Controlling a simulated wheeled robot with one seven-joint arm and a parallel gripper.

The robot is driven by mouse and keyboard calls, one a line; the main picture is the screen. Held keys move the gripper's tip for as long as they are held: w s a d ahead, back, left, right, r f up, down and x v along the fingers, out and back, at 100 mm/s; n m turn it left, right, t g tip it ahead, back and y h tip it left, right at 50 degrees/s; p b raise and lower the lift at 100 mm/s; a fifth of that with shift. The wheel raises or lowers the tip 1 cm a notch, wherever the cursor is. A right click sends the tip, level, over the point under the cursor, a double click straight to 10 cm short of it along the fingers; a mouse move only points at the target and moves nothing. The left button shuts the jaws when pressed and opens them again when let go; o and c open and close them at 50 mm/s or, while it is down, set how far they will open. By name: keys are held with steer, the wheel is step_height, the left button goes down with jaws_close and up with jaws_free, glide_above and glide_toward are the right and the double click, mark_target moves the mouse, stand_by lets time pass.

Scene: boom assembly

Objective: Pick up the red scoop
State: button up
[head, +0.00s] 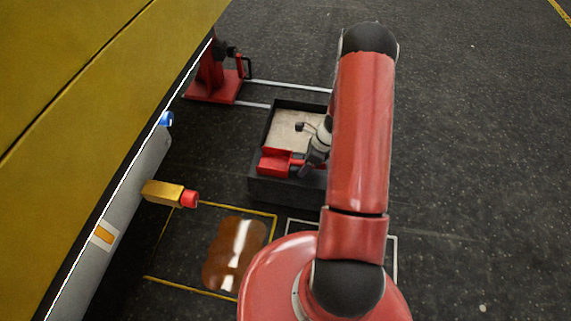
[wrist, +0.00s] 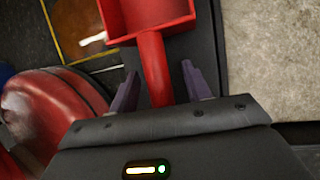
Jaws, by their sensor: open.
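The red scoop (wrist: 148,17) shows in the wrist view with its box-shaped head at the top and its handle (wrist: 154,68) running down toward my gripper. My gripper (wrist: 160,85) is open, with one dark purple finger on each side of the handle and a gap visible on both sides. In the head view the red scoop (head: 275,161) lies at the near left part of a dark tray filled with pale material. My gripper (head: 299,160) is beside it there, partly hidden by my arm. The far end of the handle is hidden by my gripper body.
The dark tray (head: 276,186) stands on the dark floor. A red stand (head: 213,85) is behind it at the left. A brown puddle (head: 232,250) lies inside yellow floor lines. A yellow machine with a brass fitting (head: 163,193) fills the left side. The floor at the right is clear.

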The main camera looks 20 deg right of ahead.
steer(key=shift+f, duration=0.1)
jaws_close()
